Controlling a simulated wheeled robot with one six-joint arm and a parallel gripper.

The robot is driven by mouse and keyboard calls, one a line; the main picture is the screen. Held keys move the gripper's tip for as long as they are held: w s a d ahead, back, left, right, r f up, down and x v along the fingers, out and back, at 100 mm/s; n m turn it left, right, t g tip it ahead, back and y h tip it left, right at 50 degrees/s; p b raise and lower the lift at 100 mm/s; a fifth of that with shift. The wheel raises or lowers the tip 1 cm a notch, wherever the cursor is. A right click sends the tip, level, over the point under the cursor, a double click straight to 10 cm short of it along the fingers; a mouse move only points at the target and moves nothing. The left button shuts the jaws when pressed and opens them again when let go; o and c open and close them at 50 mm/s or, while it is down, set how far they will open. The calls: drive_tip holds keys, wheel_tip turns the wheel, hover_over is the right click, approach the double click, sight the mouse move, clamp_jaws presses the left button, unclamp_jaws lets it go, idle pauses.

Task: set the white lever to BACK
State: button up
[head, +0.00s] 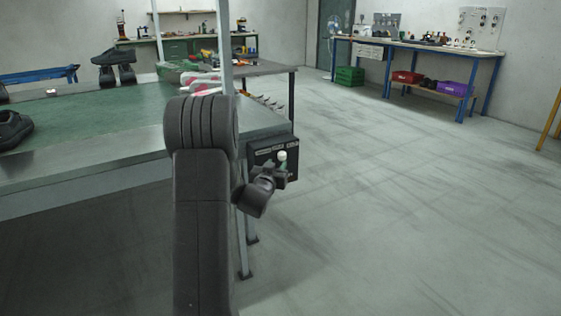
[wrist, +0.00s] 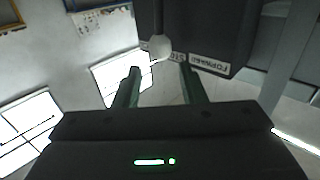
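The white lever shows as a pale round knob (head: 282,155) on the dark control box (head: 262,158) at the table's corner in the head view. In the wrist view the white knob (wrist: 160,47) stands just beyond my fingertips, between their lines. My gripper (wrist: 160,68) is open, with its two fingers apart and nothing between them. In the head view my gripper (head: 272,173) is close below the knob, and its fingers are hard to make out. The box in the wrist view (wrist: 205,30) carries a FORWARD label and a partly hidden label beside it. No BACK label is readable.
The green-topped table (head: 90,115) with dark shoes (head: 113,68) lies left of the box. A metal post (head: 224,50) rises near the box. Open floor (head: 400,200) lies to the right. A blue-legged workbench (head: 420,48) stands at the back right.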

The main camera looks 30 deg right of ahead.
sight(281, 156)
drive_tip(key=shift+b+x, duration=0.45)
drive_tip(key=shift+x, duration=2.55)
clamp_jaws()
